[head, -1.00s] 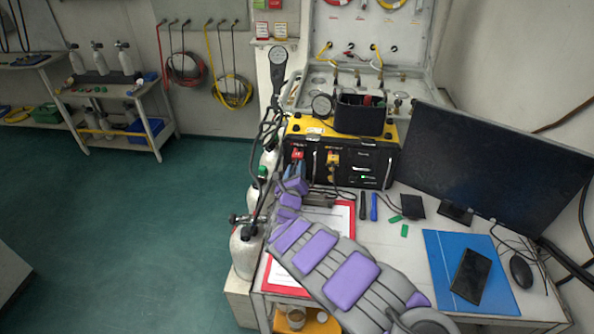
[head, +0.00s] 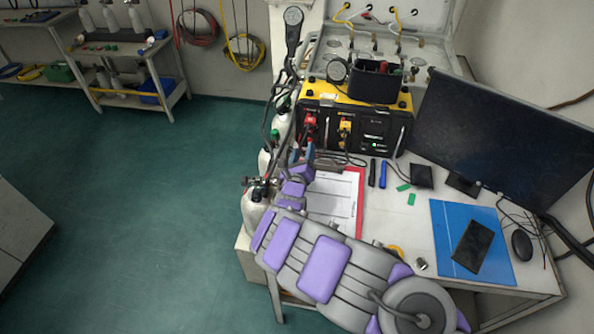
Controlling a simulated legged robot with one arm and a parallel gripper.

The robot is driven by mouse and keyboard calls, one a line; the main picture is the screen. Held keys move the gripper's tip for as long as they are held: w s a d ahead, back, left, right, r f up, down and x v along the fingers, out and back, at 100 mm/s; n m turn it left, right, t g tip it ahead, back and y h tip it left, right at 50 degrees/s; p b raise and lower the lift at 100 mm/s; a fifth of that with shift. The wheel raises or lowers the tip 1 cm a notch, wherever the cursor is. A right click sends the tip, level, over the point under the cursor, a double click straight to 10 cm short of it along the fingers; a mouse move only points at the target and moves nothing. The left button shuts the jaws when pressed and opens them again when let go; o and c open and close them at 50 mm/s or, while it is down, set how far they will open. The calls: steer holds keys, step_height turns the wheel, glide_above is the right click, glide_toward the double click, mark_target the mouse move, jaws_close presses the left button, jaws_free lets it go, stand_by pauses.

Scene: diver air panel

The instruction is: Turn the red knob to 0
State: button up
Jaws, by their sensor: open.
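The red knob (head: 309,121) is at the left of the black front face of the yellow-topped air panel (head: 372,137). Its pointer and scale are too small to read. A yellow knob (head: 345,126) is to its right. My arm reaches up from the lower right, and my gripper (head: 304,152) is open just below the red knob. The fingertips are small and dark here, and I cannot tell whether they touch the panel.
Air cylinders (head: 257,208) with hoses stand left of the table. A clipboard (head: 353,205) lies partly under my arm. A monitor (head: 500,140), blue folder (head: 449,216) and mouse (head: 522,245) are to the right. Open green floor (head: 150,220) lies left.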

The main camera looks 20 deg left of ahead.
steer(key=shift+p+v, duration=1.2)
steer(key=shift+v, duration=3.15)
steer(key=shift+a, duration=0.1)
